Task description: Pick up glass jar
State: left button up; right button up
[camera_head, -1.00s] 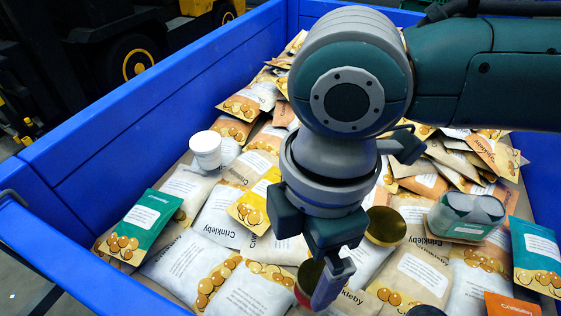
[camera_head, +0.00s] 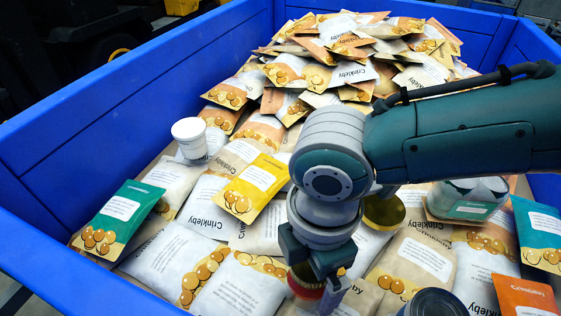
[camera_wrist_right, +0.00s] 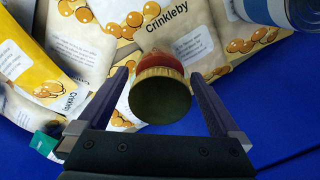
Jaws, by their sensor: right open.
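A glass jar (camera_head: 304,284) with red contents and a gold lid is partly hidden behind my right gripper (camera_head: 320,287) in the head view. In the right wrist view the jar (camera_wrist_right: 160,62) shows its lid towards the camera. The two fingers of my right gripper (camera_wrist_right: 161,80) are open, one on each side of the jar, with visible gaps between them and the lid. A second gold-lidded jar (camera_head: 384,211) stands behind the gripper, partly covered by my arm. My left gripper is not in view.
A blue-walled bin (camera_head: 110,112) holds many snack bags, including a yellow bag (camera_head: 251,186) and a teal bag (camera_head: 119,219). A white tub (camera_head: 189,137) lies at left, a clear container (camera_head: 468,199) at right, and a dark can (camera_head: 433,303) near the front.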

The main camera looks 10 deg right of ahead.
jog(key=shift+f, duration=0.1)
jog(key=shift+c, duration=0.2)
jog(key=c, duration=1.5)
jog(key=shift+o, duration=0.2)
